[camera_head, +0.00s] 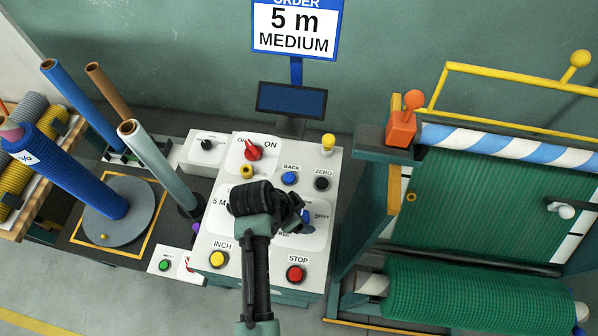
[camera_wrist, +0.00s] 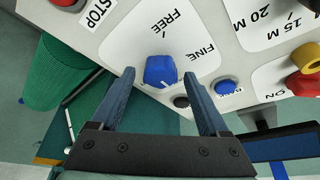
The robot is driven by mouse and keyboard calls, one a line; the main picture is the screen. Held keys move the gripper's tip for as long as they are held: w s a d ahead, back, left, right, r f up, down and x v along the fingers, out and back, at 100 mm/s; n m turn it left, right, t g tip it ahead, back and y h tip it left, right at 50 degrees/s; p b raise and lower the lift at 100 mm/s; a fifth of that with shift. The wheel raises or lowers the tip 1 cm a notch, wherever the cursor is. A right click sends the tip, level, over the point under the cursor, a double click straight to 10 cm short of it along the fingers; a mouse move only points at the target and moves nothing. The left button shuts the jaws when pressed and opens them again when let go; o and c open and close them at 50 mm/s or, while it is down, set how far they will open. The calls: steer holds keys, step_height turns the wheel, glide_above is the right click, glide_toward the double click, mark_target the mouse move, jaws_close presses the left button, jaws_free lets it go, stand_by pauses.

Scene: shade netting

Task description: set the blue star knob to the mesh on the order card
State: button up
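The order card (camera_head: 296,30) at the top of the head view reads 5 m MEDIUM. The blue star knob (camera_wrist: 160,70) is on the white panel, with FREE and FINE lettered around it in the wrist view. A small white mark shows on its near side; I cannot tell for sure which label it points to. In the head view the knob (camera_head: 307,217) is partly hidden by my gripper. My gripper (camera_wrist: 159,76) is open, with one fingertip on either side of the knob and visible gaps, so it seems not to touch it.
The panel also bears a red switch (camera_head: 253,150), a blue BACK button (camera_head: 289,178), a black ZERO button (camera_head: 322,184), a yellow INCH button (camera_head: 218,259) and a red STOP button (camera_head: 296,273). A green net roll (camera_head: 480,292) lies at right.

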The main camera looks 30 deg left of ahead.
steer(key=b+v, duration=0.2)
steer(key=v, duration=1.1)
steer(key=shift+b, duration=0.3)
